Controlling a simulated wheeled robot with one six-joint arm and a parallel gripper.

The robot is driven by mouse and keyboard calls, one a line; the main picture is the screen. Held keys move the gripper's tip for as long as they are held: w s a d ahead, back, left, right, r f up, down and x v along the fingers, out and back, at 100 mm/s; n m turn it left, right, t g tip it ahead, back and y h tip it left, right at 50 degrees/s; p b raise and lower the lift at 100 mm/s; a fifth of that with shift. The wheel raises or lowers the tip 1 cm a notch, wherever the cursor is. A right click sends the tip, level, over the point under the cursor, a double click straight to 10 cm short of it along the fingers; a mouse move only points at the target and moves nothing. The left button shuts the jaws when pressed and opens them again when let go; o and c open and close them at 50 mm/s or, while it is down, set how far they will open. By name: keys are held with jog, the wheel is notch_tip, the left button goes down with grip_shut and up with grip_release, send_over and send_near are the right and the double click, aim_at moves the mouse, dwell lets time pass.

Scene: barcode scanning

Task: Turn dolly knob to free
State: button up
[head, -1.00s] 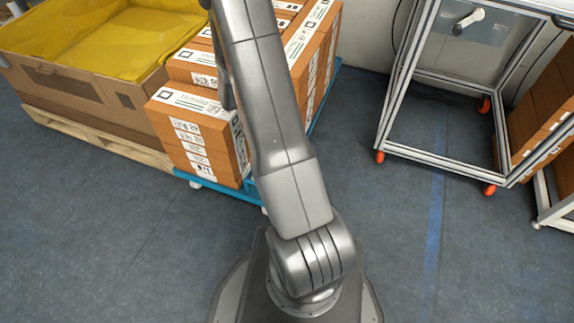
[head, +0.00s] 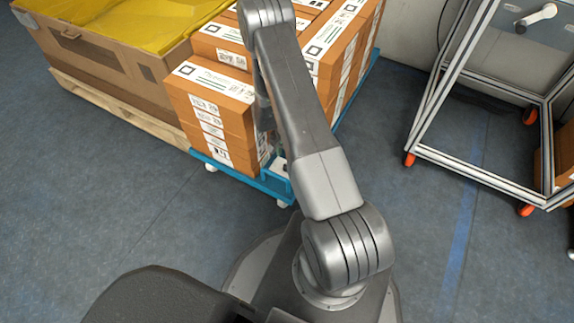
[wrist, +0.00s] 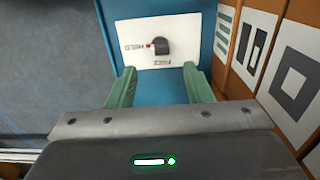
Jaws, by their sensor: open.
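The dolly knob (wrist: 161,46) is a small black knob on a white plate (wrist: 180,23) marked HELD on the left and FREE at the bottom. A small red mark on it points left, toward HELD. The plate is on the blue dolly (wrist: 150,90), whose edge also shows in the head view (head: 240,180). In the wrist view my gripper (wrist: 158,75) is open, with its two green fingers apart on the near side of the plate. Nothing is between the fingertips. In the head view my arm hides the gripper.
Orange-brown boxes (head: 215,110) are stacked on the dolly, close to my right finger in the wrist view. A carton with yellow lining (head: 120,60) stands on a pallet at left. A metal frame cart (head: 470,170) with orange wheels stands right. Floor between is clear.

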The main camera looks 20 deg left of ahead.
aim_at(286, 167)
notch_tip(286, 167, down, 7)
jog(key=shift+r+b, duration=0.1)
jog(key=shift+b, duration=0.6)
jog(key=c, duration=1)
